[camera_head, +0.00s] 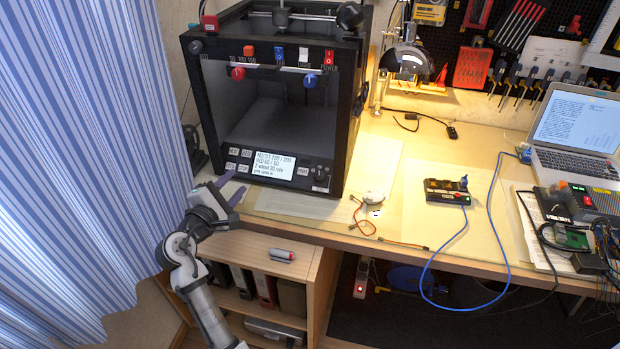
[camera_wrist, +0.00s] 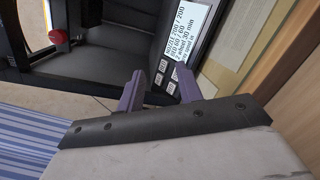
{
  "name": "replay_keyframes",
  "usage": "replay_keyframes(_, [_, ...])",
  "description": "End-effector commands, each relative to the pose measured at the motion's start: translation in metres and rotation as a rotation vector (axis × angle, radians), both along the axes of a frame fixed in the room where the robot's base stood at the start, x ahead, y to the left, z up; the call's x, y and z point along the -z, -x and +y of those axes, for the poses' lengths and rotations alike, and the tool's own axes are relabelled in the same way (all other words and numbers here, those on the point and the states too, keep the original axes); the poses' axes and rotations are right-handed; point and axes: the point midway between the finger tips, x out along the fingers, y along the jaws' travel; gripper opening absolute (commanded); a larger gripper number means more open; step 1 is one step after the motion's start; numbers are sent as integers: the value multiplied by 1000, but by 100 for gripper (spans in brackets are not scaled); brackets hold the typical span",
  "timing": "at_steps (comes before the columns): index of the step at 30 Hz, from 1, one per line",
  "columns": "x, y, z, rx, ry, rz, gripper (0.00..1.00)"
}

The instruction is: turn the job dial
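The black 3D printer (camera_head: 345,120) stands on the desk, with a lit screen (camera_head: 275,163) on its lower front panel. A small dark round knob (camera_head: 320,175) sits at the panel's right end; it looks like the job dial, but its label is unreadable. My gripper (camera_head: 232,188) is open and empty, its purple fingers in front of the printer's lower left corner, left of the panel and apart from the knob. In the wrist view the fingers (camera_wrist: 162,82) point towards the panel, with the screen (camera_wrist: 188,30) beyond them; the dial cannot be made out there.
Panel buttons (camera_head: 245,168) flank the screen. A red knob (camera_head: 237,73) and a blue knob (camera_head: 310,80) sit higher on the printer. A striped curtain (camera_head: 70,150) hangs at left. Cables lie on the desk at right.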

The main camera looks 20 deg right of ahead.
Motion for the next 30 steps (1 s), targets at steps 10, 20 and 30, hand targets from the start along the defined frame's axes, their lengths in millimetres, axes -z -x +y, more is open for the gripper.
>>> replay_keyframes(10, [51, 53, -84, 370, 475, 488, 36])
replay_keyframes(20, [49, 32, -132, 378, 482, 497, 36])
replay_keyframes(30, [50, 3, -189, 374, 481, 495, 36])
